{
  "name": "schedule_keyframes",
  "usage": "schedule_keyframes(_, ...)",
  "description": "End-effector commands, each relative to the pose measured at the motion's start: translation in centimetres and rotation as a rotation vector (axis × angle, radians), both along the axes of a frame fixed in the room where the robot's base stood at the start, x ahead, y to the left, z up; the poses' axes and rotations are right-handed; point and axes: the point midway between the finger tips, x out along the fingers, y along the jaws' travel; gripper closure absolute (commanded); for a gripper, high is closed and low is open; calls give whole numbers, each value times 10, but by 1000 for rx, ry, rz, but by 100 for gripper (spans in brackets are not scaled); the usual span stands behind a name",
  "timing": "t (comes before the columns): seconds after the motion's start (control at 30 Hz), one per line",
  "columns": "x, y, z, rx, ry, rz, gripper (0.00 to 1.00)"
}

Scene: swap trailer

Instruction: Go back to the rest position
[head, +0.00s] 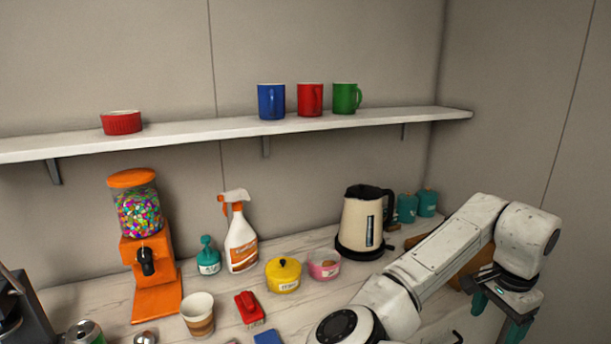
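My white arm (440,255) reaches in from the bottom right of the head view and bends down at its wrist. My gripper (498,318) hangs at the lower right, pointing down, over the right end of the counter. Its two teal fingers stand apart with nothing seen between them. The lower fingertip is close to the picture's bottom edge.
A wall shelf (210,131) holds a red ramekin (121,123) and blue (271,102), red (310,100) and green (345,98) mugs. The counter (95,298) bears a candy dispenser (147,250), spray bottle (240,238), kettle (362,222), yellow pot (283,275) and paper cup (198,316). A brown board-like thing (462,268) is partly behind my arm.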

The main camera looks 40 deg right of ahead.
Motion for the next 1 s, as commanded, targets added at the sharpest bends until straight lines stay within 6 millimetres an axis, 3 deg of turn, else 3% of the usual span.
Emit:
schedule_keyframes(0.37,-11,-18,0,-168,64,109,25)
schedule_keyframes(0.63,-4,-26,-3,-370,146,356,25)
schedule_keyframes(0.83,17,-6,-22,-482,199,660,25)
schedule_keyframes(1.0,34,34,-57,-505,222,953,25)
